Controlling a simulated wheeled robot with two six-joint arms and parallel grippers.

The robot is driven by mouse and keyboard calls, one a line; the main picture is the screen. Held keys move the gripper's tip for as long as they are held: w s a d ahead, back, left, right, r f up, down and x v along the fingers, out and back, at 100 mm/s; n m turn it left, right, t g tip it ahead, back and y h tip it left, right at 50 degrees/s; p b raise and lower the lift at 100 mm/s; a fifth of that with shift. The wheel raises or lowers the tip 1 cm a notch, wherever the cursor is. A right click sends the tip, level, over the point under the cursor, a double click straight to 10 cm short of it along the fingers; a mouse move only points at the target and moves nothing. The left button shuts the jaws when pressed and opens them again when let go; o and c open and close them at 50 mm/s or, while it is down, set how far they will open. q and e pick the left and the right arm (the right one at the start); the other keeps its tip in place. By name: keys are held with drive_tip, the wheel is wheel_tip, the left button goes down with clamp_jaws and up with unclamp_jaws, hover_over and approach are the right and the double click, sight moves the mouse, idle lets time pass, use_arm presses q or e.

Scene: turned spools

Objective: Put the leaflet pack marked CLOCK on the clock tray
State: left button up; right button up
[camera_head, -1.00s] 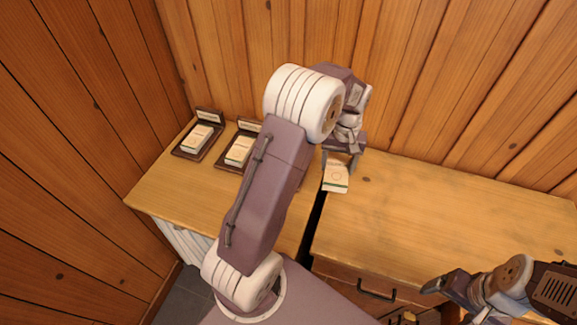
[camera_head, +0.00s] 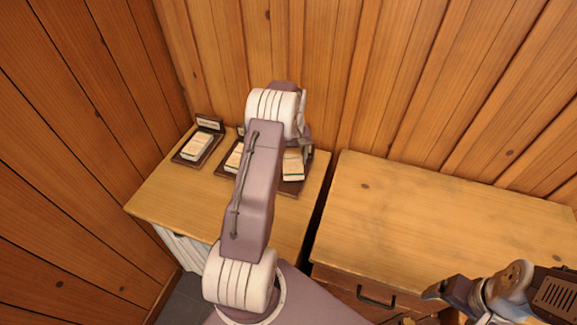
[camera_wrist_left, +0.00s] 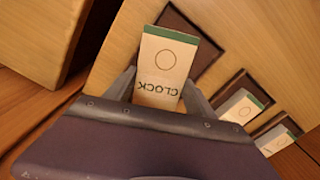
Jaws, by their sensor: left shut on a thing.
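The leaflet pack marked CLOCK (camera_wrist_left: 168,62) is white with a green band and a circle. It also shows in the head view (camera_head: 292,167). My left gripper (camera_wrist_left: 156,88) is shut on it and holds it over the rightmost dark tray (camera_head: 294,188). That tray also shows behind the pack in the left wrist view (camera_wrist_left: 207,53). Its label is hidden, so I cannot read whether it is the clock tray. I cannot tell whether the pack touches it. My right gripper (camera_head: 432,291) is at the lower right, and its jaws are unclear.
Two more dark trays, the left one (camera_head: 181,155) and the middle one (camera_head: 221,172), hold white packs. They stand on the left wooden table (camera_head: 160,198). A wooden cabinet (camera_head: 450,210) with a bare top stands to the right across a narrow gap. Plank walls enclose the back and left.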

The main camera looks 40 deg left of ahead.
sight(289, 166)
use_arm(q)
drive_tip(key=shift+s+a+f, duration=0.25)
drive_tip(key=shift+a+f, duration=0.15)
drive_tip(key=shift+a, duration=0.25)
drive_tip(key=shift+f, duration=2.05)
drive_tip(key=shift+f, duration=0.1)
drive_tip(key=o, duration=1.5)
